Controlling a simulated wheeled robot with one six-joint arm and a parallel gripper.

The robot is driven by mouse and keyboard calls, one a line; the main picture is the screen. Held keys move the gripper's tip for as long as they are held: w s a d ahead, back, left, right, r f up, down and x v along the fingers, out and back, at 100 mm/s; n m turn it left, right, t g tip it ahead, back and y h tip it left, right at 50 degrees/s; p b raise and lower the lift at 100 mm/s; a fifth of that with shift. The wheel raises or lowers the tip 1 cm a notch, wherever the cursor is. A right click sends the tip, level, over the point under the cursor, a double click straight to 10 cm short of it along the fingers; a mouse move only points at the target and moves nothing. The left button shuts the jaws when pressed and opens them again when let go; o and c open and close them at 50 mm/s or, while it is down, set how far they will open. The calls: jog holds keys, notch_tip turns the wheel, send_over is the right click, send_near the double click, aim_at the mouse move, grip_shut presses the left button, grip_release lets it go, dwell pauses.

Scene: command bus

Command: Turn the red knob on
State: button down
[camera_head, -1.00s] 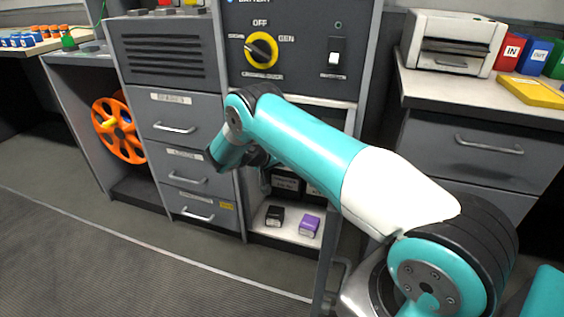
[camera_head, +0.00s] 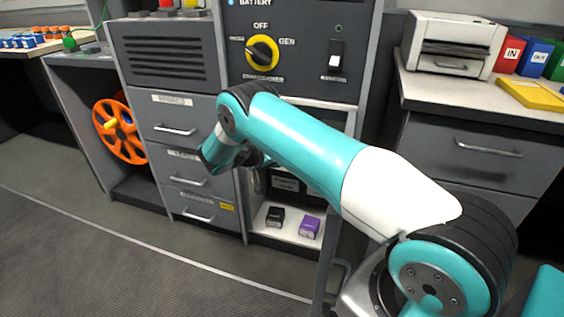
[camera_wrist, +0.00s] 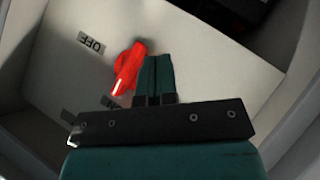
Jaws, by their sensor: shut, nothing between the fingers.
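The red knob (camera_wrist: 126,69) shows in the wrist view on a pale panel, left of my fingers. A label reading OFF (camera_wrist: 92,43) is on the panel beyond it, upside down in this view. My gripper (camera_wrist: 156,58) is shut and empty, its fingertips close beside the knob's right side. I cannot tell whether they touch it. Other labels near the gripper body are partly hidden. In the head view, my arm hides the gripper and the red knob.
In the head view, a black and yellow selector knob (camera_head: 262,53) and a switch (camera_head: 336,58) are on the upper panel. A black box (camera_head: 275,217) and a purple box (camera_head: 309,227) sit on the low shelf. Drawers (camera_head: 185,172) stand left of my arm.

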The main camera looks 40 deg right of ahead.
jog(key=s+a+r+n+t+y+p, duration=0.1)
jog(key=a+r+n+y+p, duration=0.25)
jog(key=a+r, duration=1.25)
jog(key=s+a+r+n+y, duration=0.4)
jog(key=s+a+r+y, duration=0.15)
jog(key=s+r, duration=0.2)
jog(key=s+a+r+n+y, duration=0.2)
jog(key=s+a, duration=0.1)
jog(key=s, duration=0.6)
jog(key=s+a+r+n+g+y, duration=0.1)
jog(key=s+a+r+n+y, duration=0.15)
jog(key=s, duration=0.65)
jog(key=s+a+r+n+y, duration=0.2)
jog(key=s+a+r+n, duration=0.15)
jog(key=s, duration=0.55)
notch_tip(320, 180, up, 30)
jog(key=p, duration=2.9)
jog(key=shift+s+a+p, duration=0.35)
jog(key=shift+s+a, duration=0.05)
jog(key=shift+s, duration=0.05)
